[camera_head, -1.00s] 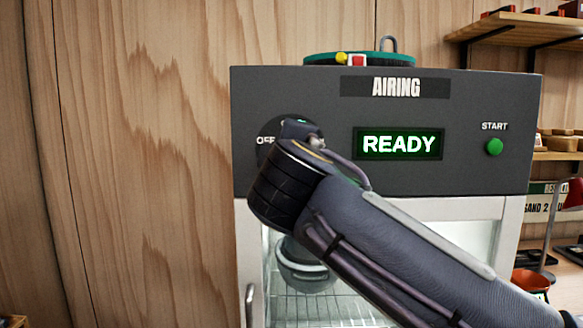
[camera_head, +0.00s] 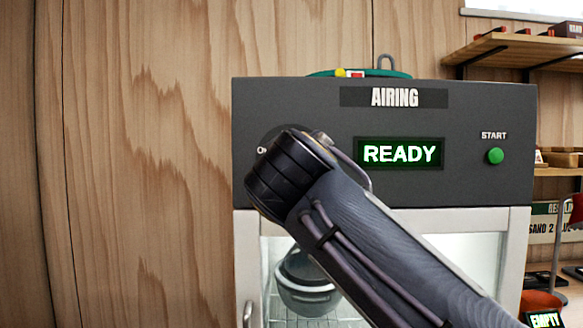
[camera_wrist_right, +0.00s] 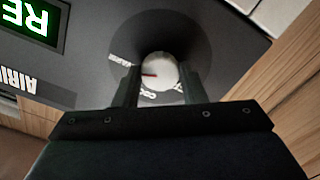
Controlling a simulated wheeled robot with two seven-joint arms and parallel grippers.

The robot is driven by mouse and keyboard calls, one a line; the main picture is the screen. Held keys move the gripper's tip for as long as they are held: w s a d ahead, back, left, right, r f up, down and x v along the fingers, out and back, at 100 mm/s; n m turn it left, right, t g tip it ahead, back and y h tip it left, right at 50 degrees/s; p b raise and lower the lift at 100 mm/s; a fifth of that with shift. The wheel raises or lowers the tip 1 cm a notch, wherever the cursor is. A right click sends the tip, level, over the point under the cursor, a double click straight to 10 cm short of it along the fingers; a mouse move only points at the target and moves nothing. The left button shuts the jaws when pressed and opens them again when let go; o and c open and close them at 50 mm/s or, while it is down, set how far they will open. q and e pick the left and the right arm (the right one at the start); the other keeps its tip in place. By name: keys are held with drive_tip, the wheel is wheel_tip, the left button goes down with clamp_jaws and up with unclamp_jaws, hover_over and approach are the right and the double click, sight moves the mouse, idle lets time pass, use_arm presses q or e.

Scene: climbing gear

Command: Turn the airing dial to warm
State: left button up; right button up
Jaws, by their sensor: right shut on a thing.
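The airing cabinet (camera_head: 490,115) has a dark grey front panel with a lit READY display (camera_head: 400,153). Its dial sits at the panel's left, mostly hidden behind my right wrist in the head view. In the right wrist view the dial's pale round knob (camera_wrist_right: 160,66) has a red pointer mark toward picture left. White lettering around it is partly covered and hard to read. My right gripper (camera_wrist_right: 161,84) is shut on the knob, one finger on each side. My left gripper is in neither view.
A green START button (camera_head: 495,156) is at the panel's right. A green coiled item (camera_head: 360,73) lies on top. Wooden shelves (camera_head: 510,50) stand at right; a wood wall is at left.

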drive_tip(key=shift+f+m, duration=0.1)
drive_tip(key=shift+m, duration=0.2)
drive_tip(key=o, duration=1)
drive_tip(key=shift+s, duration=0.1)
drive_tip(key=s+b, duration=0.1)
drive_tip(key=s, duration=0.6)
drive_tip(key=shift+s+b, duration=0.3)
drive_tip(key=shift+s, duration=0.05)
